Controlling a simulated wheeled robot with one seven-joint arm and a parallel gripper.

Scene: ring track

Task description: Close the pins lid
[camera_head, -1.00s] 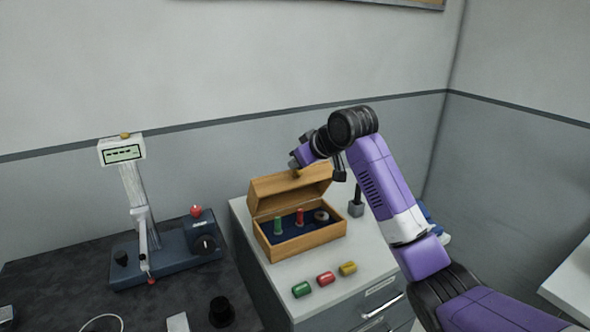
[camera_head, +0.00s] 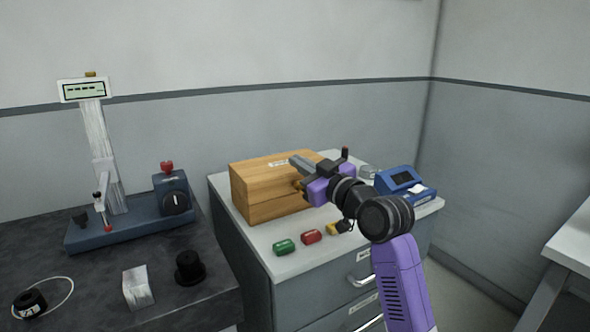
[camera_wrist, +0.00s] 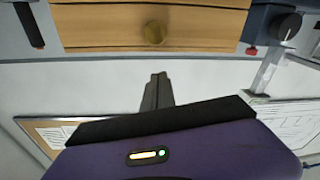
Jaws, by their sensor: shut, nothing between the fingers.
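The wooden pins box (camera_head: 255,190) stands on the grey drawer cabinet with its lid (camera_head: 262,168) down on the body. The pins inside are hidden. In the wrist view the box front (camera_wrist: 100,28) shows with its round brass knob (camera_wrist: 154,32). My gripper (camera_head: 298,164) is shut and empty, at the right end of the lid in the head view. In the wrist view its fingers (camera_wrist: 155,90) are together, apart from the knob. I cannot tell whether the fingers touch the lid.
Green (camera_head: 284,247), red (camera_head: 311,237) and yellow (camera_head: 333,229) cylinders lie before the box, the yellow one partly hidden by my arm. A blue device (camera_head: 405,183) sits right. A gauge stand (camera_head: 130,218) occupies the dark bench at left.

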